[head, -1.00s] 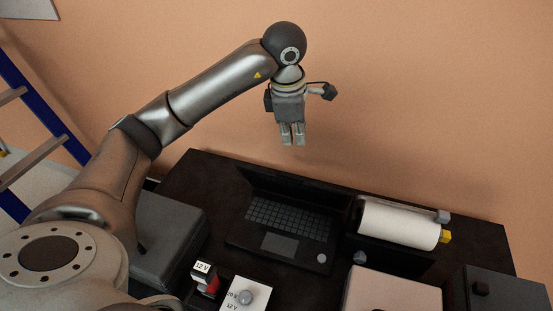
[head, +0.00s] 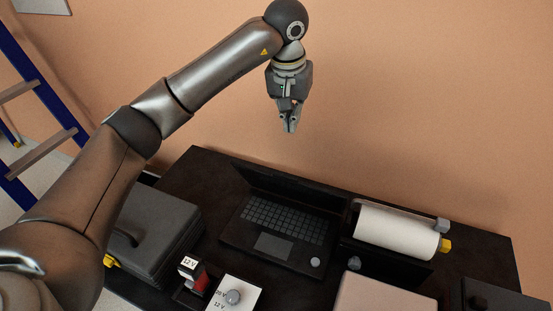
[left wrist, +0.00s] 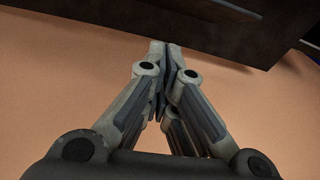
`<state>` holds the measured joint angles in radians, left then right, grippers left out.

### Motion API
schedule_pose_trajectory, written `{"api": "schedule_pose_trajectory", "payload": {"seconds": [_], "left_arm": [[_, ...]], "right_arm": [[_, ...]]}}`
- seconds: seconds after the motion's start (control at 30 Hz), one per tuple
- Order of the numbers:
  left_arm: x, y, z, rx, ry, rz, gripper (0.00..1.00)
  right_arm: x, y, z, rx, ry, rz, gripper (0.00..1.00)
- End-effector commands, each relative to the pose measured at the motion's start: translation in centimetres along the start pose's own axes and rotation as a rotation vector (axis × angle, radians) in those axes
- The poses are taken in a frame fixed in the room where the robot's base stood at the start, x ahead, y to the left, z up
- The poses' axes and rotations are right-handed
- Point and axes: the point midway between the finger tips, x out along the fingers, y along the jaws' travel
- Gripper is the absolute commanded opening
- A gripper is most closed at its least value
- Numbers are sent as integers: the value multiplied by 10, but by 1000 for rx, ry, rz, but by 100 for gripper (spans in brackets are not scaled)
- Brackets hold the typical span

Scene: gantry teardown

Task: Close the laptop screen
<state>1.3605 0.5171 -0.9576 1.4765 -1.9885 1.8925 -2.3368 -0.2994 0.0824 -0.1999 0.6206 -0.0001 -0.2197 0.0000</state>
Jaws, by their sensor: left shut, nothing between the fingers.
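The laptop (head: 278,228) stands open on the dark table in the head view, its keyboard facing up. Its dark screen (head: 290,190) is raised at the back edge, toward the wall, and seen nearly edge-on. My left gripper (head: 290,129) hangs above and behind the screen, in front of the orange wall, pointing down. It is shut and empty, apart from the laptop. In the left wrist view the closed fingertips (left wrist: 163,48) show below a dark edge that crosses the top; I cannot tell whether it is the table or the screen. My right gripper is not in view.
A white paper roll (head: 396,231) lies right of the laptop on the dark table (head: 200,167). A grey case (head: 150,230) stands at left. A ladder (head: 35,95) leans at far left.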

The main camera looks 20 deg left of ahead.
Motion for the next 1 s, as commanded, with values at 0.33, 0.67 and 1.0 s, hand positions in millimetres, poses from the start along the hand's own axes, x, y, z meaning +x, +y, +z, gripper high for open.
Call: {"api": "schedule_pose_trajectory", "payload": {"seconds": [0.33,0.67,1.0], "left_arm": [[24,3,-1,64,-4,-3,0],[93,3,-1,62,-6,-1,0],[106,0,30,64,-1,-2,0]], "right_arm": [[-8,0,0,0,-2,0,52],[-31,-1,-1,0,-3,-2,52],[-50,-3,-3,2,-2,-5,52]]}}
